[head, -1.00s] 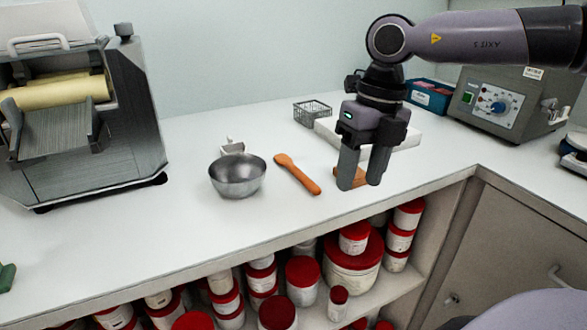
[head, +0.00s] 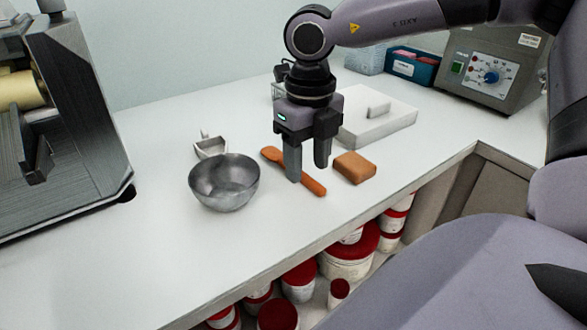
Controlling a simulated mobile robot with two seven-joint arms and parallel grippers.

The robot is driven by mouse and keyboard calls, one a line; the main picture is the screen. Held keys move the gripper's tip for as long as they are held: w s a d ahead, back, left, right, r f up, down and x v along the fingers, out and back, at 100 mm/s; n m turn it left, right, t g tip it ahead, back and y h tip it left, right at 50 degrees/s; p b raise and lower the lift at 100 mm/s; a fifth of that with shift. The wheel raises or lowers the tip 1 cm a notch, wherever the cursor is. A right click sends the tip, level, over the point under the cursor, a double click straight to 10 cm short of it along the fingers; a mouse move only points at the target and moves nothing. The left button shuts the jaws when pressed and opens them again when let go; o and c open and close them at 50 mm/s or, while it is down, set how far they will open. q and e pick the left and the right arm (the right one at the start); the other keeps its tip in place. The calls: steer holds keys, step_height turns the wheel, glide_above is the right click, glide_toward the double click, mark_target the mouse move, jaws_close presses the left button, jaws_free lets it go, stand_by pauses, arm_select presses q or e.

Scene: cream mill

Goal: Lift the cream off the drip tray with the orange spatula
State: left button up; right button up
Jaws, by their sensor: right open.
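The orange spatula (head: 276,159) lies on the white counter, right of the metal bowl (head: 224,186). My right gripper (head: 307,173) is open and points down over its handle, with one finger hiding part of it. I cannot tell whether the fingers are at the handle's height or still above it; nothing is held. The mill (head: 75,110) stands at the left edge, partly cut off, with a pale roller. I cannot make out the drip tray or any cream on it. My left gripper is not in view.
A brown block (head: 355,167) lies just right of my gripper. A white slab (head: 376,128), blue box (head: 413,66) and grey dial device (head: 490,76) stand behind. A small pale holder (head: 210,147) is behind the bowl. Red-lidded jars (head: 299,280) fill the shelf below.

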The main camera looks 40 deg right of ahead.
step_height(320, 180, down, 2)
steer(key=shift+f, duration=0.1)
steer(key=shift+c, duration=0.3)
jaws_close()
steer(key=shift+r, duration=0.2)
step_height(320, 180, up, 28)
steer(key=p, duration=0.3)
steer(key=shift+p, duration=0.3)
